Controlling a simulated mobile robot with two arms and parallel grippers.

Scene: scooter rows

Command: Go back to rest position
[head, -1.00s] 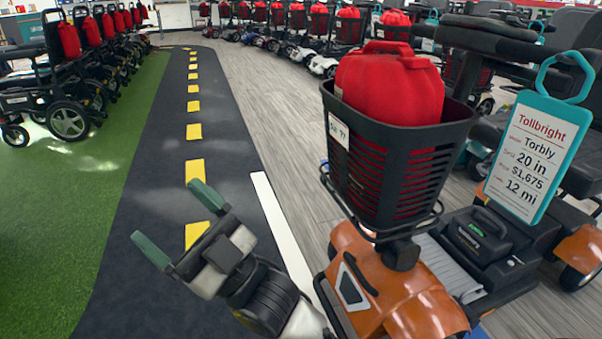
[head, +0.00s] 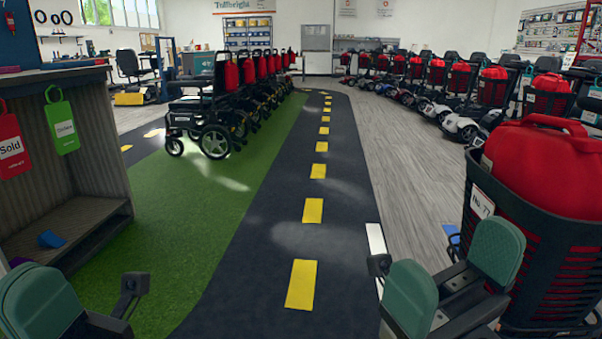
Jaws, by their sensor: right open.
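My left gripper (head: 40,302) is at the bottom left corner. One green finger pad shows; the rest is cut off by the frame edge, so I cannot tell its opening. My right gripper (head: 453,275) is at the bottom right, with its two green pads apart and nothing between them. It is in front of the lower left side of a black basket (head: 545,240) holding a red container (head: 552,165). The basket carries a white number label (head: 481,202).
A grey counter (head: 75,110) with a red "Sold" tag (head: 10,145) and a green tag (head: 62,125) stands at the left. Wheelchairs (head: 212,115) line the green carpet; scooters (head: 462,125) line the right. The dark lane with yellow dashes (head: 301,284) is clear ahead.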

